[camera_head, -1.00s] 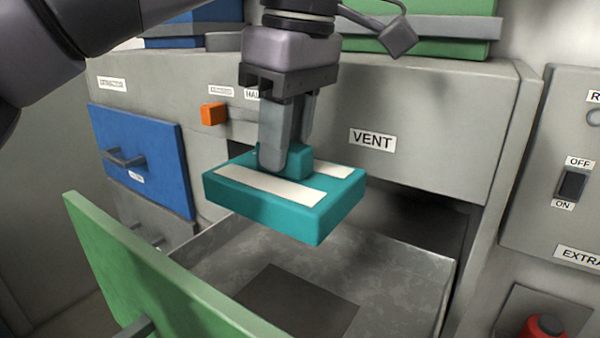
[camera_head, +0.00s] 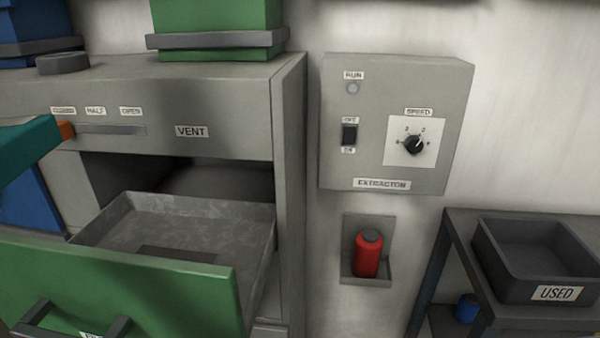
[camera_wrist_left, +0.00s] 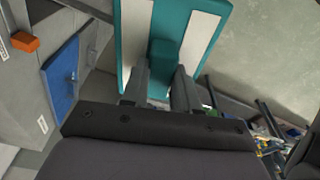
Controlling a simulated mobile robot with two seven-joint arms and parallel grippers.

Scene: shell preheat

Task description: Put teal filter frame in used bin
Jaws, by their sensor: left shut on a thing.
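The teal filter frame (camera_head: 27,148) shows only in part at the left edge of the head view. In the left wrist view the frame (camera_wrist_left: 200,62), with its pale strips, is held at its raised teal block by my left gripper (camera_wrist_left: 160,88), which is shut on it. My left gripper is outside the head view. The used bin (camera_head: 512,289), an open dark grey box labelled USED, stands on a dark table at the right; the part of its inside that shows is empty. The frame is far to the left of the bin. My right gripper is not in view.
An open drawer with a green front (camera_head: 150,285) and grey tray (camera_head: 190,212) juts from the cabinet (camera_head: 225,90) at left. An extractor panel (camera_head: 340,100) is on the wall, with a red bottle (camera_head: 367,254) in a recess below. A dark table (camera_head: 455,235) carries the bin.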

